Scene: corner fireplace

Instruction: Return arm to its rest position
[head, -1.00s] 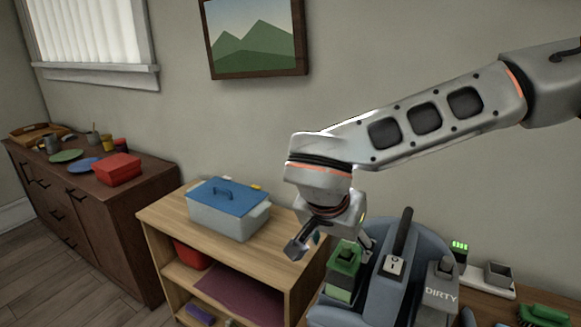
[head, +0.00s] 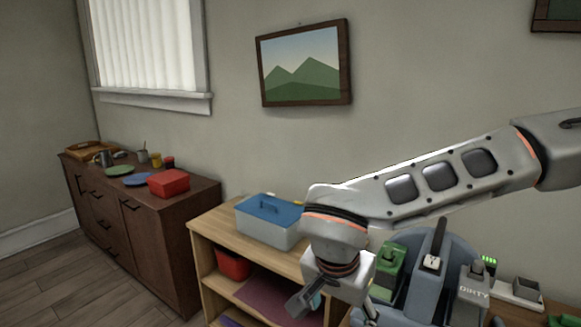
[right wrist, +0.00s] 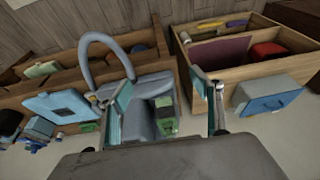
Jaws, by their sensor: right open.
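My right arm (head: 440,180) reaches in from the right in the head view, bent down at the wrist. Its right gripper (head: 333,308) hangs in front of the wooden shelf unit, left of a grey-blue holder. In the right wrist view the two fingers of the right gripper (right wrist: 163,108) are wide apart, with nothing held between them. Beyond the fingers that view shows the grey holder and a green block (right wrist: 165,117). My left gripper is not in view.
The shelf unit (head: 215,222) carries a blue-lidded box (head: 268,230). A grey-blue holder (head: 415,290) with a green block (head: 390,262) and a grey "DIRTY" block (head: 472,290) stands close to the gripper's right. A dark sideboard (head: 150,215) stands farther left.

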